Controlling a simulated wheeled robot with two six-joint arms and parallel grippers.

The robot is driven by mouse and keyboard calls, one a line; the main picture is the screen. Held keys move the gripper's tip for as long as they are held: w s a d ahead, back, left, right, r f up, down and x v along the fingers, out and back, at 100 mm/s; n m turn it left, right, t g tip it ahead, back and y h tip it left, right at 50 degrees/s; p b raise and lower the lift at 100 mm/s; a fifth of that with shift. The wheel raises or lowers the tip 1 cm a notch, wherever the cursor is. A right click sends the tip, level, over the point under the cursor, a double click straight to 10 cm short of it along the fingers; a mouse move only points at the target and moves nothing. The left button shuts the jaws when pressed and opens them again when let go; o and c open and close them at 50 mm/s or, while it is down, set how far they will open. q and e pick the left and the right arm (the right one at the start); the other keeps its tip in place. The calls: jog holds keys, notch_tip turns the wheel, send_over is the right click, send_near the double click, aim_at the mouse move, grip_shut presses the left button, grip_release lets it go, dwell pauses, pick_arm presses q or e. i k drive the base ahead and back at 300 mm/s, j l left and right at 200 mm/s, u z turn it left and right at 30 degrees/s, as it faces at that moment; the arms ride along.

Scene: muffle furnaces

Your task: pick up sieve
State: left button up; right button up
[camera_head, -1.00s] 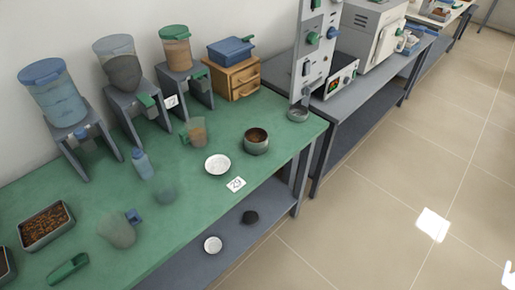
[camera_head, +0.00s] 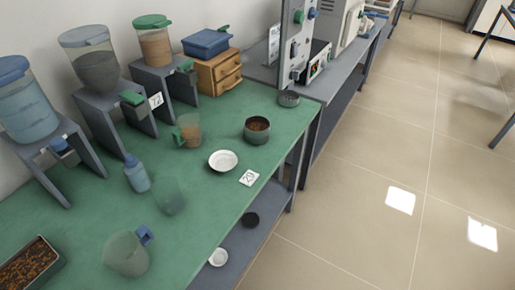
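A round grey metal dish (camera_head: 289,99), which looks like a sieve, sits on the far right corner of the green table (camera_head: 205,205). It is small in the view and its mesh cannot be made out. A deeper grey metal pot (camera_head: 257,130) with brown contents stands nearer to me on the same table. Neither of my grippers is in view.
Dispensers (camera_head: 98,72) and a wooden drawer box (camera_head: 218,72) line the wall. The floor (camera_head: 385,165) at right is open.

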aim_at(256, 127)
jog(key=j+u, duration=0.2)
jog(key=i+l+u, duration=0.15)
jog(key=u, duration=0.3)
jog(key=l+u, duration=0.4)
jog(key=i+l+u, duration=0.1)
jog(key=u, duration=0.35)
jog(key=l+u, duration=0.55)
jog(key=l, duration=0.35)
jog(key=l+u, duration=0.15)
jog(key=l, duration=0.3)
jog(key=k+l+u, duration=0.1)
jog(key=l, duration=0.4)
jog(key=k+l+u, duration=0.15)
jog(key=l, duration=0.3)
jog(key=k+l+u, duration=0.15)
jog(key=l, duration=0.3)
jog(key=i, duration=0.05)
